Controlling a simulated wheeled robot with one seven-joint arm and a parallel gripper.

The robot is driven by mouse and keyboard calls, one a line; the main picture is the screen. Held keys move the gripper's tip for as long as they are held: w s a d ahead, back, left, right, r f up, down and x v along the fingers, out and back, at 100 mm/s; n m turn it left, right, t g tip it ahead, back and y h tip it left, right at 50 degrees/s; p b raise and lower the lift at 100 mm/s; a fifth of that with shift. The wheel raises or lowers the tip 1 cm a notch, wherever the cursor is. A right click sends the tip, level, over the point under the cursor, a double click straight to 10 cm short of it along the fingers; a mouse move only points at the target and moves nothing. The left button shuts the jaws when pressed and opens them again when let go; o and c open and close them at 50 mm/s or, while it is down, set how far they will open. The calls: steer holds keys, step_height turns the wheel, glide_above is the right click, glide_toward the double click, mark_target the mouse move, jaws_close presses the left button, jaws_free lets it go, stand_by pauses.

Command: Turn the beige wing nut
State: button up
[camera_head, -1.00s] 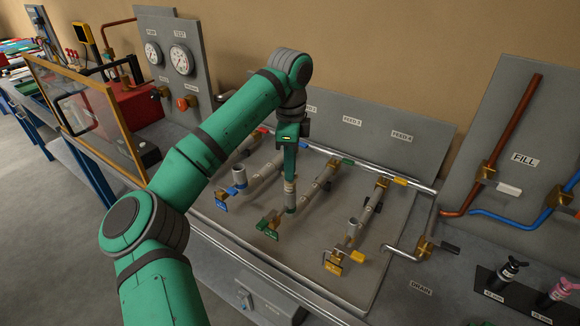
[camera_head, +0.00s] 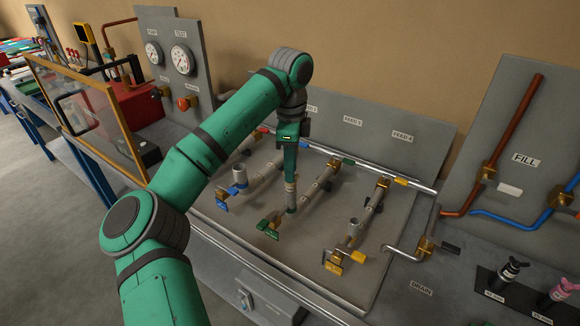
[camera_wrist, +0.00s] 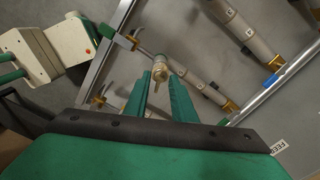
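In the head view my gripper (camera_head: 290,178) points straight down over an upright grey stub on the middle pipe run, the one with a green tag. In the wrist view its two green fingers (camera_wrist: 160,78) stand on either side of a small beige, brass-toned piece, seemingly the beige wing nut (camera_wrist: 159,66). The nut sits at the fingertips, on top of the stub. A gap shows between the fingers. Whether both tips press on the nut is too small to tell. In the head view the fingers mostly hide it.
A blue-tagged run (camera_head: 238,176) lies left of my gripper and a yellow-tagged run (camera_head: 354,232) lies right, each with an upright stub. A grey label panel (camera_head: 420,155) stands behind. A framed clear screen (camera_head: 95,115) and gauge panel (camera_head: 190,85) stand at left.

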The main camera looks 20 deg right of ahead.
step_height(320, 180, up, 11)
stand_by(0.5)
steer(key=shift+f, duration=0.15)
